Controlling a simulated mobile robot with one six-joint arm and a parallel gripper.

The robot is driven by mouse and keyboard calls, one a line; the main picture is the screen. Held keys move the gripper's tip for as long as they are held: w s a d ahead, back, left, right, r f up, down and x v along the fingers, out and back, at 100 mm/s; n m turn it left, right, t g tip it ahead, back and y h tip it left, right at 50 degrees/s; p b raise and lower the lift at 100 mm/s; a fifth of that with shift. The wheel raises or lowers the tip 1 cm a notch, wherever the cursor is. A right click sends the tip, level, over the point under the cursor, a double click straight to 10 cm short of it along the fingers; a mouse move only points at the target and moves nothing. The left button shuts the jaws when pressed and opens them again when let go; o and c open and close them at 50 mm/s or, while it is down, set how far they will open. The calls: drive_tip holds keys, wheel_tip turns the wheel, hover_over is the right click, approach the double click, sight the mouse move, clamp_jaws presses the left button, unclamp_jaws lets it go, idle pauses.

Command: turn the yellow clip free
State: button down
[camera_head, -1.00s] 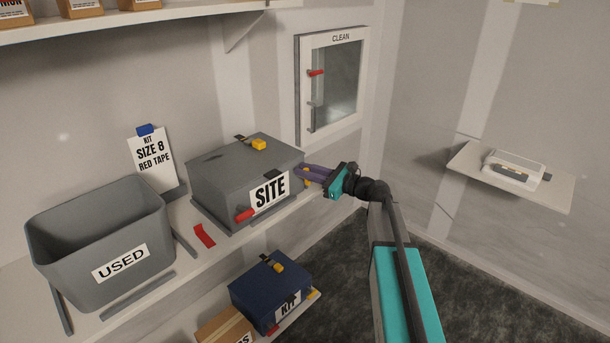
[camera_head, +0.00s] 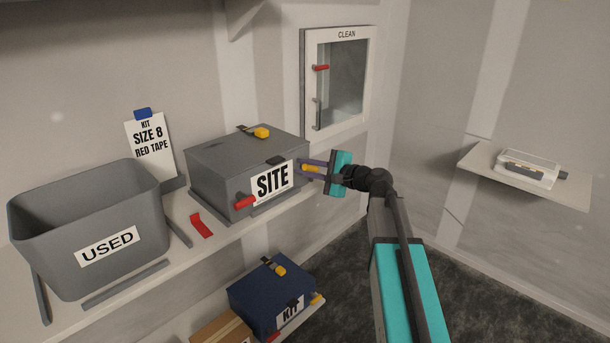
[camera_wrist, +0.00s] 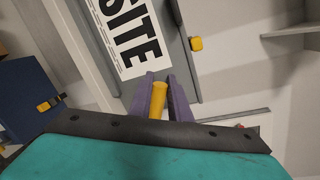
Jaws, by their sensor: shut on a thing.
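The grey SITE box (camera_head: 225,165) stands closed on the bench. My gripper (camera_head: 308,167) is at its right front corner, its purple fingers shut on a yellow clip (camera_head: 313,169). In the wrist view the yellow clip (camera_wrist: 158,99) sits between the two fingers, its end close to the SITE label (camera_wrist: 128,35). The fingers hide how it joins the box. Another yellow clip (camera_head: 262,132) sits on the lid; a yellow piece also shows on the box edge in the wrist view (camera_wrist: 196,43). A red clip (camera_head: 245,202) is at the front left.
The USED bin (camera_head: 50,235) stands at the left, with a loose red piece (camera_head: 201,225) between it and the box. The blue KIT box (camera_head: 262,297) is below. The CLEAN cabinet (camera_head: 344,85) is on the wall behind. A shelf (camera_head: 480,165) is at the right.

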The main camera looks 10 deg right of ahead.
drive_tip(key=f+n+b, duration=0.1)
drive_tip(key=b, duration=0.1)
drive_tip(key=n+b, duration=0.2)
drive_tip(key=shift+s+a+f+h, duration=0.15)
drive_tip(key=shift+f+h, duration=0.15)
drive_tip(key=shift+f, duration=0.05)
drive_tip(key=shift+f+n+t+h+b, duration=0.15)
drive_tip(key=shift+n+t+h+b, duration=0.2)
drive_tip(key=shift+n+b, duration=0.5)
drive_tip(key=c, duration=1.6)
unclamp_jaws()
drive_tip(key=shift+c, duration=0.2)
drive_tip(key=shift+s, duration=0.1)
drive_tip(key=b+v, duration=0.1)
drive_tip(key=v, duration=1.2)
drive_tip(key=shift+s+d, duration=0.2)
drive_tip(key=shift+d, duration=0.1)
